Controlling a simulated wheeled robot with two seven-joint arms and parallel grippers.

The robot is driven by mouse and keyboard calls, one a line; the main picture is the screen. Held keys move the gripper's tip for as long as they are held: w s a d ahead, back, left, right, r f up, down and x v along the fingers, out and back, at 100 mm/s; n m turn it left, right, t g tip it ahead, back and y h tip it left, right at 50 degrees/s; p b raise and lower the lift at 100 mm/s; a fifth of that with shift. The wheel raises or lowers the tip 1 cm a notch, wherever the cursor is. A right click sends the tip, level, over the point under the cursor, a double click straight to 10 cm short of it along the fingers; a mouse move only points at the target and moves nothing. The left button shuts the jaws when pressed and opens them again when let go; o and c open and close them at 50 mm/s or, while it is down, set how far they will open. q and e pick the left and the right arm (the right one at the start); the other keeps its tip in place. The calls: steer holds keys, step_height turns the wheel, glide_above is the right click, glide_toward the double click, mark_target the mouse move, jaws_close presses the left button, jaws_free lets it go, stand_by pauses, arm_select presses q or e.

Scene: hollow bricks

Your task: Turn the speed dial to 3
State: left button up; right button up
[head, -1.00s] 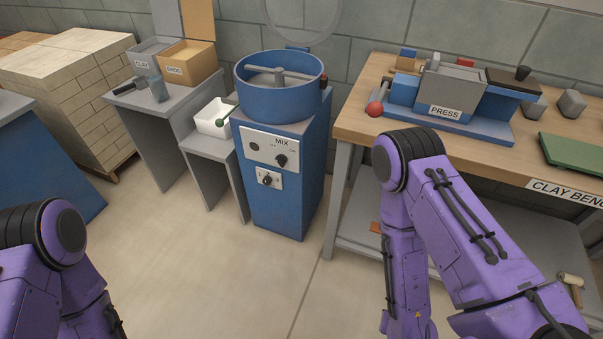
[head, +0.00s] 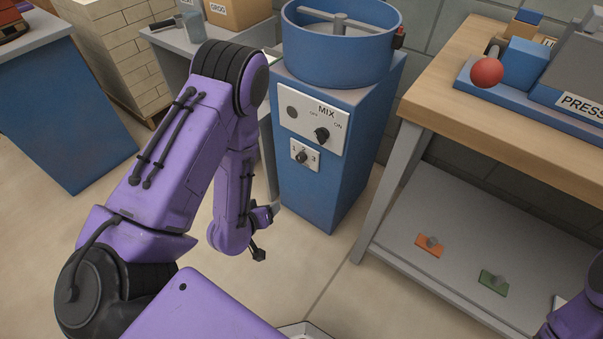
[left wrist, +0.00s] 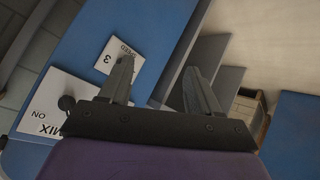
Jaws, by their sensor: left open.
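The speed dial (head: 302,157) is a small black knob on a white plate marked 1, 2, 3, low on the front of the blue mixer (head: 325,190). Its pointer is too small to read. My left gripper (head: 268,231) is open and empty, apart from the dial, below and left of it in the head view. In the left wrist view its open fingers (left wrist: 158,65) point towards the mixer front. The left finger covers part of the speed plate (left wrist: 112,53), and the dial is hidden there. My right gripper is out of view.
Above the speed plate is the MIX panel (head: 313,118) with an OFF/ON knob (head: 321,135). The workbench (head: 450,95) stands to the right, with an orange plate (head: 430,244) and a green plate (head: 494,283) on its lower shelf. Floor before the mixer is clear.

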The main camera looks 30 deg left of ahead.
arm_select(q)
steer(key=w+a+f+t+h+b, duration=0.1)
steer(key=w+a+f+t+b, duration=0.1)
steer(key=w+f+t+b, duration=0.45)
steer(key=t+h+b, duration=0.2)
steer(key=h+b, duration=0.1)
steer(key=b, duration=1)
glide_toward(298, 159)
steer(key=w, duration=0.2)
steer(key=w+b, duration=0.1)
steer(key=w, duration=0.2)
steer(key=w+d, duration=0.1)
steer(key=w, duration=0.1)
steer(key=shift+w, duration=0.2)
steer(key=shift+w+d+r+b, duration=0.1)
steer(key=shift+w+b, duration=0.2)
steer(key=shift+w, duration=0.3)
steer(key=c, duration=1.1)
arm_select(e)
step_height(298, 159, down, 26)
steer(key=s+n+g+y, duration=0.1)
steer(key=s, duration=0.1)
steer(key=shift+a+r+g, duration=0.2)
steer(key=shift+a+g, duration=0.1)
